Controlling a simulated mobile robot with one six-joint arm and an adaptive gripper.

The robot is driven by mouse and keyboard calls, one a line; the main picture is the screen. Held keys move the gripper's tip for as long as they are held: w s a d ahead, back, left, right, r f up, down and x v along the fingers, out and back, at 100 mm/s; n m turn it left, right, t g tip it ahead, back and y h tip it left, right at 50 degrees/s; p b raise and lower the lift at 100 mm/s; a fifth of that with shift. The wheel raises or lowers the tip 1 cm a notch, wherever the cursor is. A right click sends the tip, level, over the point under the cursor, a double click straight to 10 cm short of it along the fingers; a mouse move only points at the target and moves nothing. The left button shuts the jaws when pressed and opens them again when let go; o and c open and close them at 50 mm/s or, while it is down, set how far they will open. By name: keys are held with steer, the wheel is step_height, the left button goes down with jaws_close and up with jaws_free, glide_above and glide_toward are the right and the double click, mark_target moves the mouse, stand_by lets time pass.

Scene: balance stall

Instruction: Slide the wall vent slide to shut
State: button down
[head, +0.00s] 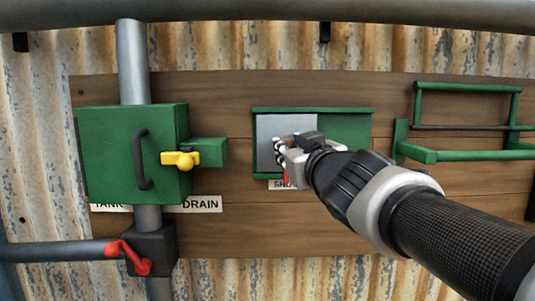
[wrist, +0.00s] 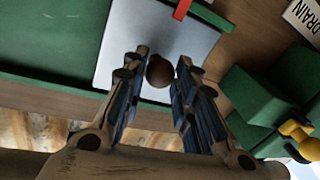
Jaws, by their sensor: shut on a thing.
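The wall vent has a green frame (head: 345,125) on the wooden board, with a flat grey slide panel (head: 275,127) at its left side. The right part of the vent shows plain green. In the wrist view the grey panel (wrist: 130,45) carries a round dark knob (wrist: 159,71). My gripper (head: 279,152) is at the panel, and in the wrist view its fingers (wrist: 163,65) are on either side of the knob, shut on it. In the head view the gripper hides the knob. A red strip (wrist: 182,9) lies at the panel's edge.
A green box (head: 115,150) with a black handle and yellow latch (head: 181,159) stands left of the vent. A red lever (head: 128,256) is on the pipe below. A green rack (head: 465,153) is at the right. A label under the vent is partly hidden.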

steer(key=shift+a, duration=0.1)
steer(key=c, duration=1.7)
jaws_free()
steer(key=o, duration=0.4)
steer(key=shift+a, duration=0.2)
steer(key=shift+d, duration=0.15)
steer(key=shift+s, duration=0.1)
steer(key=s, duration=0.4)
steer(key=s+d, duration=0.1)
steer(key=s, duration=0.2)
steer(key=s+d, duration=0.1)
steer(key=s, duration=0.3)
steer(key=shift+s+d, duration=0.2)
steer(key=shift+s, duration=0.15)
